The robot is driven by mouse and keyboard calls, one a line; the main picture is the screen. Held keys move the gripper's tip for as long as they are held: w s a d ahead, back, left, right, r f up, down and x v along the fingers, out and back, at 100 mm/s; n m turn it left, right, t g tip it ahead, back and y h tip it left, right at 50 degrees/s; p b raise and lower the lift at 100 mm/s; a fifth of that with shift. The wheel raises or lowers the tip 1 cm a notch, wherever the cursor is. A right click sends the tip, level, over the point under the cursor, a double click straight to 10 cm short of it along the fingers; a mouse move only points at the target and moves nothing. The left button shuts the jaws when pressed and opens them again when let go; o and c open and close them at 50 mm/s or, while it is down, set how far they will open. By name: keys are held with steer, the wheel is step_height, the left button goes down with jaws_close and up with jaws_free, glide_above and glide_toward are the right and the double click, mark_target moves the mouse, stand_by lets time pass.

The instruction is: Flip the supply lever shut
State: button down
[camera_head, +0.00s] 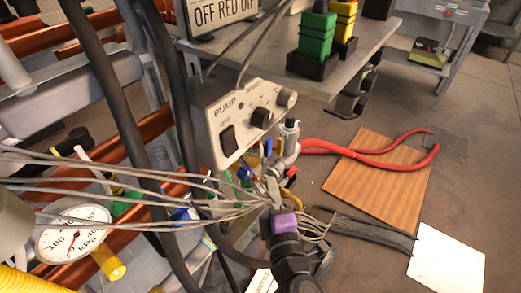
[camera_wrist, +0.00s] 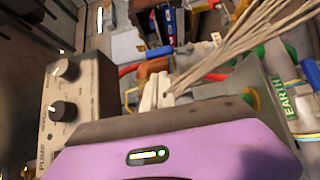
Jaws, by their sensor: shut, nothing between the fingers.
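My gripper (camera_head: 272,188) with its purple band points up at a cluster of small valves below the PUMP box. In the wrist view its pale fingertips (camera_wrist: 157,92) are together with nothing between them. A small red lever (camera_head: 291,172) is just right of the fingertips, and a blue lever (camera_head: 267,147) is just above them. I cannot tell which is the supply lever or whether the fingers touch one. In the wrist view an orange part (camera_wrist: 155,66) and a blue part (camera_wrist: 158,51) lie beyond the fingertips. My gripper and the wires hide part of the cluster.
The PUMP box (camera_head: 240,115) with knobs stands close above the valves. A bundle of grey wires (camera_head: 130,215) crosses at the left, beside a pressure gauge (camera_head: 73,233). Open floor is at the right.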

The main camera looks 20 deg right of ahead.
mark_target(268, 148)
steer(key=shift+d, duration=0.1)
stand_by(0.3)
steer(key=w+d, duration=0.2)
steer(key=w, duration=0.7)
steer(key=shift+w, duration=0.3)
steer(key=shift+r+p, duration=0.15)
steer(key=shift+p, duration=0.2)
